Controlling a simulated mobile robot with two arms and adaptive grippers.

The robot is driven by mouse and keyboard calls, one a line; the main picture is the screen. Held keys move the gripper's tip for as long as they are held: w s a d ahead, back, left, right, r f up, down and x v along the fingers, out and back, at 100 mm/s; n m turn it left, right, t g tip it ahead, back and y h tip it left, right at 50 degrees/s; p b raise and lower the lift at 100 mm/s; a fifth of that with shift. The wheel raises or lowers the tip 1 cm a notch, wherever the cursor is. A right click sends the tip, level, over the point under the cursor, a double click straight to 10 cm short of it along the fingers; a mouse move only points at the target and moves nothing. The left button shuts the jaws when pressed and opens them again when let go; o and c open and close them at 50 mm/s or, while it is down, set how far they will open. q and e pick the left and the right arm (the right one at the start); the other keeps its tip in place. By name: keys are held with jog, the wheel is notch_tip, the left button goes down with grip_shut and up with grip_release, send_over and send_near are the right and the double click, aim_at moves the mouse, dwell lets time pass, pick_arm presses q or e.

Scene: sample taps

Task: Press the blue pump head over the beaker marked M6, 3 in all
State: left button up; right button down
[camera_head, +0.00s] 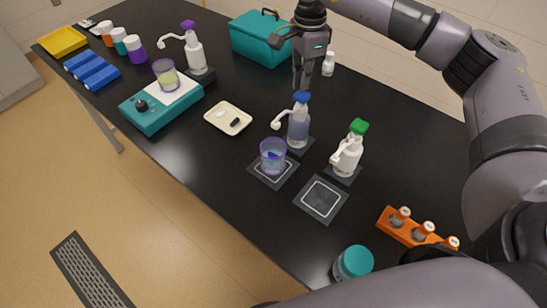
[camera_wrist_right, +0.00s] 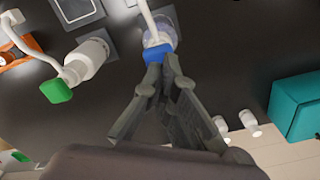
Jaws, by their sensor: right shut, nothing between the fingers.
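The blue pump head (camera_head: 302,97) tops a clear bottle of bluish liquid (camera_head: 298,130), its white spout pointing left. A clear beaker with a purple rim (camera_head: 273,157) stands on a dark square mat (camera_head: 260,178) near the spout and holds something blue. I cannot read any marking on it. My right gripper (camera_head: 302,84) is shut and empty, pointing down directly over the blue head. In the right wrist view, its fingertips (camera_wrist_right: 163,60) are at the blue head (camera_wrist_right: 157,52). I cannot tell whether they touch. My left gripper is not in view.
A green-headed pump bottle (camera_head: 347,155) stands close on the right, behind an empty marked mat (camera_head: 321,199). A purple-headed pump bottle (camera_head: 195,55) and teal device (camera_head: 150,115) are left. A cream tray (camera_head: 228,118), teal box (camera_head: 260,40) and orange vial rack (camera_head: 402,232) are around.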

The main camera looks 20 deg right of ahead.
aim_at(302, 94)
jog(key=shift+f, duration=0.15)
dwell(0.4)
jog(key=shift+f+b, duration=1.2)
jog(key=shift+f, duration=0.3)
jog(key=shift+r, duration=0.1)
jog(key=shift+r+p, duration=1)
jog(key=shift+r, duration=0.55)
notch_tip(302, 94, up, 6)
jog(key=p, duration=0.3)
jog(key=shift+p, duration=0.35)
